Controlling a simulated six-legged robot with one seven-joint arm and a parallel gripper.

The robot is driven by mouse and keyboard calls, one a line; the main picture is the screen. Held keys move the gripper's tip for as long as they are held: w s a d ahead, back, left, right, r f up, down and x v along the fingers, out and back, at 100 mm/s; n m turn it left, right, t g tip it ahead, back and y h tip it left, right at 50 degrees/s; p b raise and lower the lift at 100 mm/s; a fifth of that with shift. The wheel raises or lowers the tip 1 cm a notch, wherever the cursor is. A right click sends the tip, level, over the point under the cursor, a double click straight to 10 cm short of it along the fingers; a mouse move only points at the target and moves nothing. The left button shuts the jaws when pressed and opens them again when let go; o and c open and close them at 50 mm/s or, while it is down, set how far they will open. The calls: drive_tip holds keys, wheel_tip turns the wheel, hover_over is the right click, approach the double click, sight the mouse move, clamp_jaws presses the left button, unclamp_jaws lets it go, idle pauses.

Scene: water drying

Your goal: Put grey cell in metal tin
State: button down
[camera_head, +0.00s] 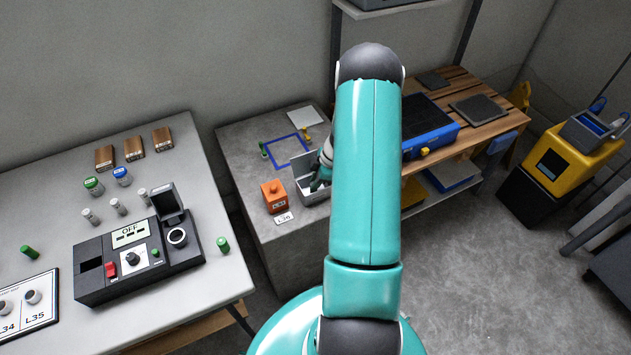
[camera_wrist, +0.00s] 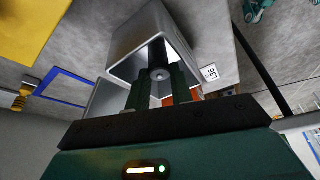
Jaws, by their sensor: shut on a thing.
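The metal tin (camera_head: 316,195) is an open grey box on the concrete block, with a raised panel at its back left. In the wrist view the tin (camera_wrist: 127,40) fills the upper middle, its opening facing my gripper. My gripper (camera_wrist: 160,85) is shut on the grey cell (camera_wrist: 159,73), a dark cylinder whose round end shows between the fingers. The cell and fingertips overlap the tin's opening; I cannot tell how deep the cell sits. In the head view my gripper (camera_head: 318,183) is at the tin, partly hidden by my arm, and the cell is hidden there.
An orange block (camera_head: 274,196) stands close left of the tin, by an L36 label (camera_head: 284,218). A blue square outline (camera_head: 286,151) lies behind. The left table holds a black device (camera_head: 138,255) and several small cells. A blue case (camera_head: 430,128) rests on the wooden bench.

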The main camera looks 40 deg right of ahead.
drive_tip(key=shift+f, duration=0.25)
drive_tip(key=c, duration=1.5)
unclamp_jaws()
drive_tip(key=v, duration=1.2)
drive_tip(key=shift+w+r, duration=0.1)
drive_tip(key=shift+r, duration=0.15)
drive_tip(key=w+a+r+m+h, duration=0.1)
drive_tip(key=a+r+m+h, duration=0.15)
drive_tip(key=a+r, duration=1.6)
drive_tip(key=s+a+r+m+t, duration=0.1)
drive_tip(key=s+a+r+m, duration=0.1)
drive_tip(key=s+a+r, duration=0.2)
drive_tip(key=s+a+r+m+t, duration=0.1)
drive_tip(key=s+a+r+m, duration=0.2)
drive_tip(key=s+a, duration=0.3)
drive_tip(key=s+a+r+m+h, duration=0.1)
drive_tip(key=s+a+r+m, duration=0.1)
drive_tip(key=s+a+r, duration=0.2)
drive_tip(key=shift+s+a+r+m+t, duration=0.2)
drive_tip(key=shift+a+r, duration=0.05)
drive_tip(key=shift+a, duration=0.4)
drive_tip(key=shift+s+a+r+m+t, duration=0.15)
drive_tip(key=shift+s+a+r+t, duration=0.1)
drive_tip(key=shift+a, duration=0.45)
